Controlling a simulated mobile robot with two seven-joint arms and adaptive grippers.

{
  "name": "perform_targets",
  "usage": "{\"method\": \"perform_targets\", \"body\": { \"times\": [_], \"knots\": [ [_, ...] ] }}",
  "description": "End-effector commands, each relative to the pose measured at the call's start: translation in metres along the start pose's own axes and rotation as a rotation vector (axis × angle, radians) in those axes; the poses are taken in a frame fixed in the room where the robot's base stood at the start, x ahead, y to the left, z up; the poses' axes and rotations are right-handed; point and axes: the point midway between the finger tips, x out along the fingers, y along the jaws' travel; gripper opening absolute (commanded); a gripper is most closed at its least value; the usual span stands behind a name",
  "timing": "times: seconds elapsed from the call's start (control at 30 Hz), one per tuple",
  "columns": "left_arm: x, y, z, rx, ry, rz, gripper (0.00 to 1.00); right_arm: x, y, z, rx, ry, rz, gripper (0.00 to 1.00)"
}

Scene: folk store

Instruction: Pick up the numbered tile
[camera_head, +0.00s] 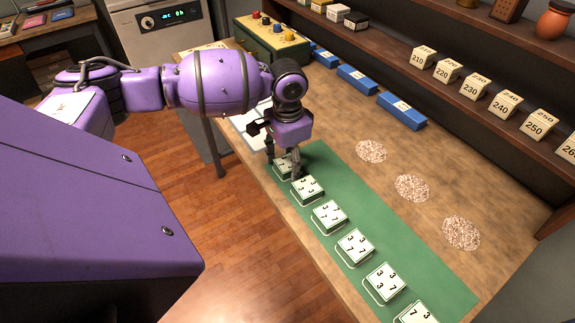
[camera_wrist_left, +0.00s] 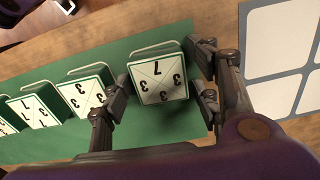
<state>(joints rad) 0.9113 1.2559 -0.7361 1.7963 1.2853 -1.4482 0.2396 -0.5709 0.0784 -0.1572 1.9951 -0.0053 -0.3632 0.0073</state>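Numbered tiles, white-topped green blocks with digits in four triangles, stand in a row along a green mat (camera_head: 400,240). The farthest tile (camera_head: 284,163) is partly hidden by my left gripper (camera_head: 283,168) in the head view. In the left wrist view this tile (camera_wrist_left: 158,79) shows one 7 and several 3s. My left gripper (camera_wrist_left: 163,80) is open there, one finger on each side of the tile, with a small gap at the left finger; contact at the right finger is unclear. A second tile (camera_head: 307,188) stands close beside the fingers. My right gripper is not in view.
Each tile has a pale wire loop on its front side. Three speckled round patches (camera_head: 412,188) lie behind the mat. Blue boxes (camera_head: 401,110) and a shelf of numbered blocks (camera_head: 473,87) line the back. A white gridded sheet (camera_wrist_left: 275,50) lies beyond the row's end.

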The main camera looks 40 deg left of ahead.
Motion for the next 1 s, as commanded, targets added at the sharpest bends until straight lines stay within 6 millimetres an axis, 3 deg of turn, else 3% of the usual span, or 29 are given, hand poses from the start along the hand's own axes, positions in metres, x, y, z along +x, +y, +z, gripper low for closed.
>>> {"method": "perform_targets", "body": {
  "times": [0.03,0.27,0.67,0.87,1.0],
  "knots": [
    [0.000,0.000,0.000,0.000,0.000,0.000,0.45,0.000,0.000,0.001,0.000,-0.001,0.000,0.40],
    [0.000,0.000,0.000,0.000,0.000,0.000,0.15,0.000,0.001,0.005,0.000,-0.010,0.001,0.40],
    [-0.009,-0.001,-0.001,0.000,0.004,-0.001,0.14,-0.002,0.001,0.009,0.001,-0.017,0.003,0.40],
    [-0.036,0.000,-0.001,0.001,0.005,-0.001,0.14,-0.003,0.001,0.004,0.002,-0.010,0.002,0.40],
    [-0.062,0.019,0.012,0.004,0.006,-0.001,0.14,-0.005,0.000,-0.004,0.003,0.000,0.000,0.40]
  ]
}}
